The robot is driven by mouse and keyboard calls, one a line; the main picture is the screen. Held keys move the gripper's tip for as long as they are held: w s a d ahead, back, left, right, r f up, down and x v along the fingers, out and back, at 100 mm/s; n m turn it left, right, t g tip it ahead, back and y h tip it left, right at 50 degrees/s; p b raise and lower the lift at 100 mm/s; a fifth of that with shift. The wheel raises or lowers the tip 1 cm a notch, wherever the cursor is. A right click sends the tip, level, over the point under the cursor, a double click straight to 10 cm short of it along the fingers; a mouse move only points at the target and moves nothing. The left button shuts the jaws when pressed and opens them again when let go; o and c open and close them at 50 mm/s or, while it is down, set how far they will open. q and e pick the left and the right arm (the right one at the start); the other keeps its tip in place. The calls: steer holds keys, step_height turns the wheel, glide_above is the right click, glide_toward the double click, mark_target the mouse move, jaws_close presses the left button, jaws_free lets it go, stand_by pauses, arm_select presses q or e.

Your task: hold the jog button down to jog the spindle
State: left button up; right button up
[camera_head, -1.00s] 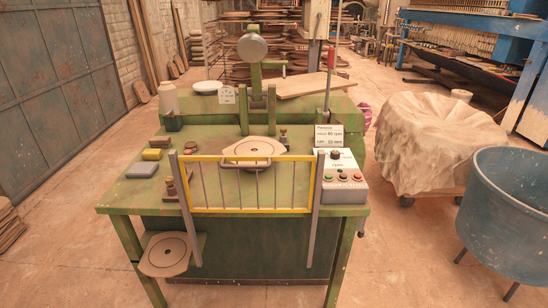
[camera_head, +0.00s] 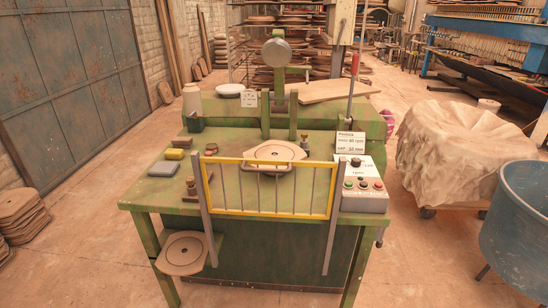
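The control box (camera_head: 363,196) stands at the right of the green machine table. Its sloped face carries several small buttons in a row: a green button (camera_head: 348,184), an orange-red one (camera_head: 363,184) and a red one (camera_head: 378,185). A dark knob (camera_head: 356,162) sits higher on the box. The button labels are too small to read, so I cannot tell which one is the jog button. Neither of my grippers is in view.
The guard stands across the table's front edge, left of the control box. A blue tub (camera_head: 516,215) and a cloth-covered pile (camera_head: 450,150) are at the right. A low shelf with a disc (camera_head: 182,253) juts out front left. The floor in front is clear.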

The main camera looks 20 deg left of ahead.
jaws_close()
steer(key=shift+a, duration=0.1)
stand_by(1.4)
